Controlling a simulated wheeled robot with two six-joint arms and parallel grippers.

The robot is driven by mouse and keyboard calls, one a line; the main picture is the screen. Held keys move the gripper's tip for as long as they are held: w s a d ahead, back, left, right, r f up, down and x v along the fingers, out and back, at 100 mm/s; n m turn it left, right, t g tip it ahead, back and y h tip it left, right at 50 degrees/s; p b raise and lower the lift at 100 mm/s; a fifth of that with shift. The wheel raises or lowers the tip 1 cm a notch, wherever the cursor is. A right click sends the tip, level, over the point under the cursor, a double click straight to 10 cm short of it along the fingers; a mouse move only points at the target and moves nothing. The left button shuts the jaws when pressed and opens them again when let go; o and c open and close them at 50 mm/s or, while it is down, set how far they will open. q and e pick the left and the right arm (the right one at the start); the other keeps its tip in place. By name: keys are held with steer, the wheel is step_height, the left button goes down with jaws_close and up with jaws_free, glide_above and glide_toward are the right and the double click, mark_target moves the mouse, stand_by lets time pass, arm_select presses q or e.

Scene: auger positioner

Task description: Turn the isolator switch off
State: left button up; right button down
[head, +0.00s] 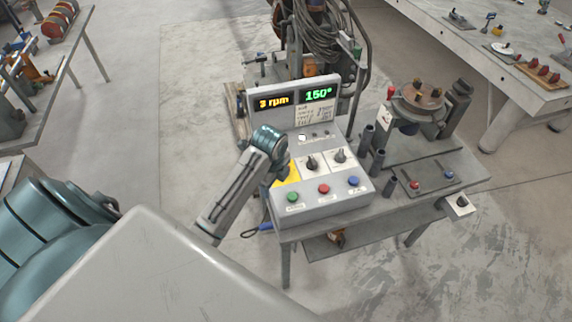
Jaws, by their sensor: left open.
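The grey control box (320,204) stands on the table's left half. A yellow plate (291,177) shows at the left of its sloped face, and my left gripper (283,172) is right over it. The gripper hides most of this plate and any switch on it; I cannot tell whether it touches. The left gripper is open, though its fingers are small and hard to make out. My right gripper is not in view.
Green (292,197), red (323,188) and blue (353,181) buttons line the box's front. A display (293,99) behind reads 3 rpm and 150°. A positioner (418,98) stands at the right. Another black switch (461,202) sits at the table's right edge.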

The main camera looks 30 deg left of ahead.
arm_select(q)
steer(key=w+a+r+m+b, duration=0.1)
steer(key=w+m, duration=0.1)
steer(key=w, duration=0.1)
steer(key=w+a+r+m+b, duration=0.1)
steer(key=w+m, duration=0.2)
steer(key=w+a+r+m+g+b, duration=0.1)
steer(key=w+r+m, duration=0.1)
steer(key=w+m, duration=0.1)
steer(key=shift+w+h, duration=0.2)
steer(key=shift+h, duration=0.1)
step_height(320, 180, down, 6)
steer(key=p, duration=0.3)
steer(key=shift+f, duration=0.9)
steer(key=c, duration=1)
